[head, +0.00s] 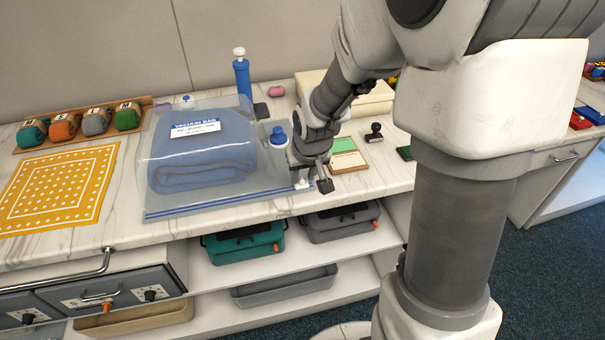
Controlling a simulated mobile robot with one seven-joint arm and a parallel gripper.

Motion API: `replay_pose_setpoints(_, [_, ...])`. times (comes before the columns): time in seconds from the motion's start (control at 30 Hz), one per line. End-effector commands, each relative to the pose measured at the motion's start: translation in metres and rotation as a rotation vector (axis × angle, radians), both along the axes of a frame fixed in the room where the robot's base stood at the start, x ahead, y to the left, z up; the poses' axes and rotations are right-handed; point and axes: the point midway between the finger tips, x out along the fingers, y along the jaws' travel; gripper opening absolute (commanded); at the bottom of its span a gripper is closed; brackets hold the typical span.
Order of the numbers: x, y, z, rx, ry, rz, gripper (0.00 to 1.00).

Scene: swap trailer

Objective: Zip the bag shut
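The clear vacuum bag (150,200) lies on the counter with a folded blue blanket (205,165) inside and a white and blue label on top. A blue zip strip (220,203) runs along the bag's front edge. A small white piece (302,184), perhaps the zip slider, shows at the strip's right end. My gripper (309,183) points down at that right front corner, close to the white piece. The fingers are small and partly hidden, so I cannot tell whether they touch or grip it.
A yellow dotted cloth (60,187) and a tray of rolled cloths (128,118) lie left. A blue bottle (242,75) stands behind the bag; a blue-capped container (278,138) is close to my wrist. A stamp (374,132) and an ink pad (347,160) are right. Shelves below hold bins.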

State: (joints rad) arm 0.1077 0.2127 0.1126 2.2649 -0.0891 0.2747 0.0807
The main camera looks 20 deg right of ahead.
Motion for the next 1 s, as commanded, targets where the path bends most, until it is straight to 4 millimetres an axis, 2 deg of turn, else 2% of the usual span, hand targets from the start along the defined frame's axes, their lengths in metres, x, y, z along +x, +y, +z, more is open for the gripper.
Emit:
replay_pose_setpoints(0.33, [0.0,0.001,0.001,0.001,-0.001,0.001,0.45])
replay_pose_setpoints(0.47, [-0.003,0.001,0.011,0.001,-0.003,0.0,0.45])
replay_pose_setpoints(0.57, [-0.008,0.001,0.025,0.0,-0.005,0.001,0.45])
replay_pose_setpoints(1.0, [-0.044,0.001,0.112,0.0,-0.007,0.001,0.45])
